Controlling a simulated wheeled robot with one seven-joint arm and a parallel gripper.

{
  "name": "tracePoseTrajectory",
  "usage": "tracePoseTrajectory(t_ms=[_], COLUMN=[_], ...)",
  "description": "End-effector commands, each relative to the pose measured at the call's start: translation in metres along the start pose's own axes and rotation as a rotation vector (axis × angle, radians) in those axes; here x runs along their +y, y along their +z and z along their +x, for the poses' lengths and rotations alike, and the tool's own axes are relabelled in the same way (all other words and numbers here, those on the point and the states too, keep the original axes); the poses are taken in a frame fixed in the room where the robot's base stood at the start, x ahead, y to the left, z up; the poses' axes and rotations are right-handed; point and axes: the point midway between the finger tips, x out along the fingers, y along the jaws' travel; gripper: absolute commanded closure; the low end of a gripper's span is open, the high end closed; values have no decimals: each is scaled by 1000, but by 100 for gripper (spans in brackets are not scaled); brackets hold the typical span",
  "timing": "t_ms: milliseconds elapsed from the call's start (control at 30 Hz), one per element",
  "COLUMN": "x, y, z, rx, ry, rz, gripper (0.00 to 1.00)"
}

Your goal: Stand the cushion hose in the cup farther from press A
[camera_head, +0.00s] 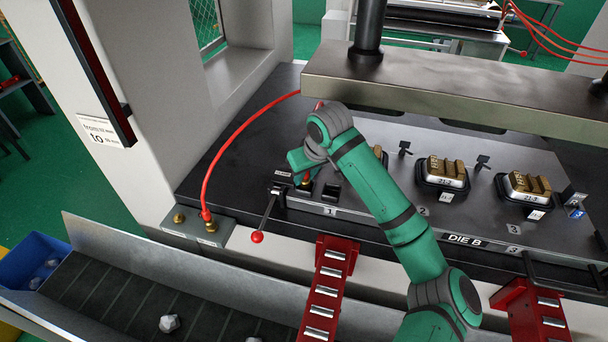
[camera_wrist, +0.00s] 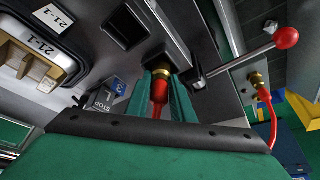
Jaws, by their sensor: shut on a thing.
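The red cushion hose arcs up in the head view (camera_head: 222,145) from a brass fitting (camera_head: 207,215) and passes behind my arm. My gripper (camera_head: 305,178) is low at the front edge of the die, beside the lever. In the wrist view my gripper (camera_wrist: 163,95) is shut on the hose's red end (camera_wrist: 160,90), between its green fingers. A brass piece (camera_wrist: 158,66) lies just beyond the fingertips at a dark block; I cannot tell whether the end is seated there. A dark square holder (camera_head: 331,190) stands to the right of the gripper. I cannot make out which parts are the cups.
A lever with a red ball (camera_head: 257,237) stands close left of the gripper. Brass pieces in dark nests (camera_head: 442,172) lie to the right. The press slide (camera_head: 450,85) hangs above. Red roller rails (camera_head: 327,290) and a conveyor (camera_head: 130,300) lie in front.

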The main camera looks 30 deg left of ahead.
Motion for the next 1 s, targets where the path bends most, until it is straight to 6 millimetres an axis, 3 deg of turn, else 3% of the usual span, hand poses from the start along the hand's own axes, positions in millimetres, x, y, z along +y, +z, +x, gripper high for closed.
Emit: tracePoseTrajectory(t_ms=[33,133,167,233,1000], x=[2,2,2,3,-1], y=[8,9,9,10,8], z=[11,11,11,11,11], rx=[-27,-28,-28,-28,-30], ry=[0,0,0,0,-5], rz=[8,9,9,10,5], gripper=[100,100,76,61,57])
